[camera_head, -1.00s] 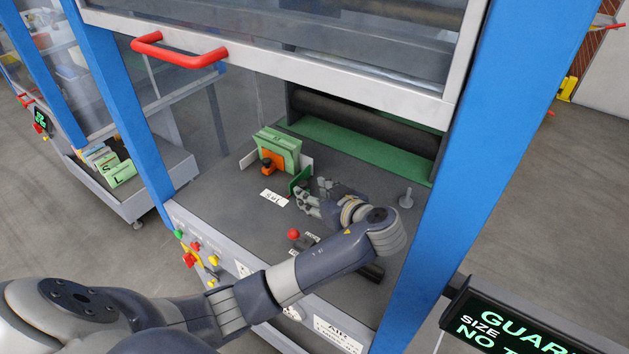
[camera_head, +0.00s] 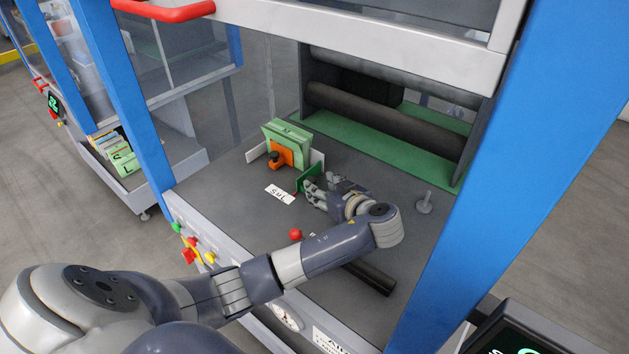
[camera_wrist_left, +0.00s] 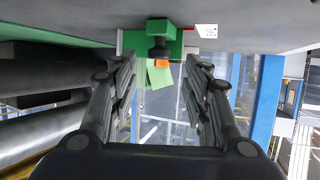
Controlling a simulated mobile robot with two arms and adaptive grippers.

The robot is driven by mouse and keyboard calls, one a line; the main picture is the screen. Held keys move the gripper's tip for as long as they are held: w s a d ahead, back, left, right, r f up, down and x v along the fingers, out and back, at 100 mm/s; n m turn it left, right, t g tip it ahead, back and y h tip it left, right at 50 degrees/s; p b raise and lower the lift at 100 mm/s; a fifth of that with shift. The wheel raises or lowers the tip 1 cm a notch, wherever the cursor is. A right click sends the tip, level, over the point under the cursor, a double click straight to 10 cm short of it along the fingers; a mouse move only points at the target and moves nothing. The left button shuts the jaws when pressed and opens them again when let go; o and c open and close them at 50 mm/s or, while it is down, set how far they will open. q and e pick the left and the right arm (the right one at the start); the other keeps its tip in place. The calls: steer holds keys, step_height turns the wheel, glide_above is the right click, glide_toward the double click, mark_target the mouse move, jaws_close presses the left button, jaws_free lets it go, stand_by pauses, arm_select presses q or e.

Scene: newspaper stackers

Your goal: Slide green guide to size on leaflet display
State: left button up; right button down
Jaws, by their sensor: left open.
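The dark green guide (camera_head: 311,178) stands upright on the grey bed, beside a white label with S M L marks (camera_head: 279,194). Just behind it is the leaflet display, with light green leaflets (camera_head: 289,133) and an orange clamp (camera_head: 287,154) with a black knob. My left gripper (camera_head: 308,190) is open, its fingertips right at the guide; contact cannot be told. In the left wrist view a green block (camera_wrist_left: 160,27) with a black knob shows between the spread fingers (camera_wrist_left: 160,66), with orange behind it. My right gripper is not in view.
A red ball knob (camera_head: 295,234) stands near my left forearm. A grey post (camera_head: 425,200) is to the right of the gripper. A blue frame column (camera_head: 480,200) rises at right, and a red-handled guard (camera_head: 165,10) hangs above. Dark rollers (camera_head: 390,120) lie behind.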

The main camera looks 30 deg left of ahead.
mark_target(312, 180)
arm_select(q)
steer(key=shift+x, duration=2.7)
steer(key=shift+d, duration=0.1)
